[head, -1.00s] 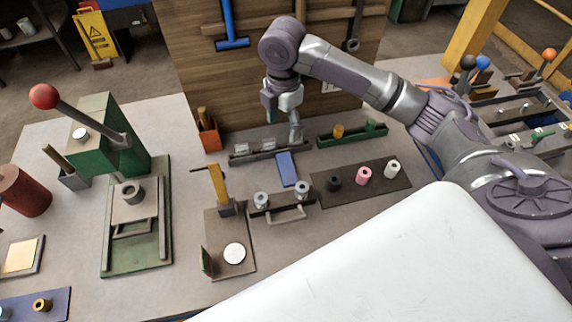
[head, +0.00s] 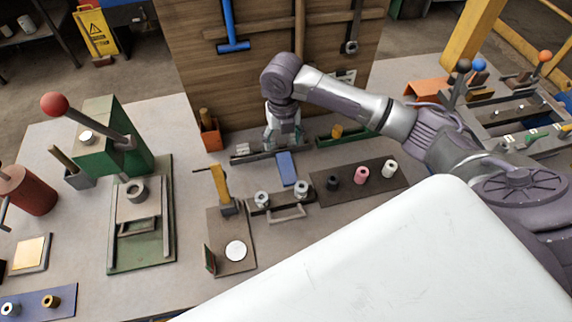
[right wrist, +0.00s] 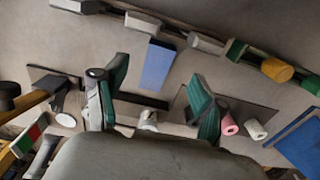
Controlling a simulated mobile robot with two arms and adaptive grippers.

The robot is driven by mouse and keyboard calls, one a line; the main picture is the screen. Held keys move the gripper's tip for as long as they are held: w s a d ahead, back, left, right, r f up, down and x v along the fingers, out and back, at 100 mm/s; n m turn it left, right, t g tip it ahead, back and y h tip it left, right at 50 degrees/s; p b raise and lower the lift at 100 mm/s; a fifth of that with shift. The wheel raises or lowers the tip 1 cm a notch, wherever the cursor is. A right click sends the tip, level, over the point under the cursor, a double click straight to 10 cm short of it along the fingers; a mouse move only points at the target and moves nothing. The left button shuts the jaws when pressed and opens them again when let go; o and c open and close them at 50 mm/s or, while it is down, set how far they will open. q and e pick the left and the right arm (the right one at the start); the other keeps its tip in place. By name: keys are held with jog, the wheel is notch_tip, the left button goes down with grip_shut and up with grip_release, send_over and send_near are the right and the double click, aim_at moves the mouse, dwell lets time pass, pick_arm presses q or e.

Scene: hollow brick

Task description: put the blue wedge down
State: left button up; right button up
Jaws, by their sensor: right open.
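The blue wedge (head: 287,170) lies on the grey table, between the dark rail at the back and the small holder with two metal cylinders. It also shows in the right wrist view (right wrist: 158,66), apart from the fingers. My right gripper (head: 283,142) is low over the rail, just behind the wedge in the head view. In the right wrist view my gripper (right wrist: 158,90) is open, with its green-padded fingers spread wide and nothing between them. The head view partly hides its fingertips. My left gripper is not in view.
The dark rail (head: 241,157) holds several grey blocks. A dark mat (head: 346,184) with black, pink and white rollers lies right of the wedge. A green tray (head: 370,131) stands behind it. A yellow-handled clamp (head: 221,186) and a green press (head: 108,150) stand left.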

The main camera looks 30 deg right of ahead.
aim_at(284, 158)
jog(key=shift+f, duration=0.65)
jog(key=shift+s+f+p, duration=0.1)
jog(key=shift+f+p, duration=0.25)
notch_tip(284, 158, down, 4)
jog(key=shift+s+r+p, duration=0.15)
jog(key=shift+r+p, duration=0.05)
jog(key=shift+p, duration=0.45)
jog(key=shift+f, duration=0.45)
grip_shut()
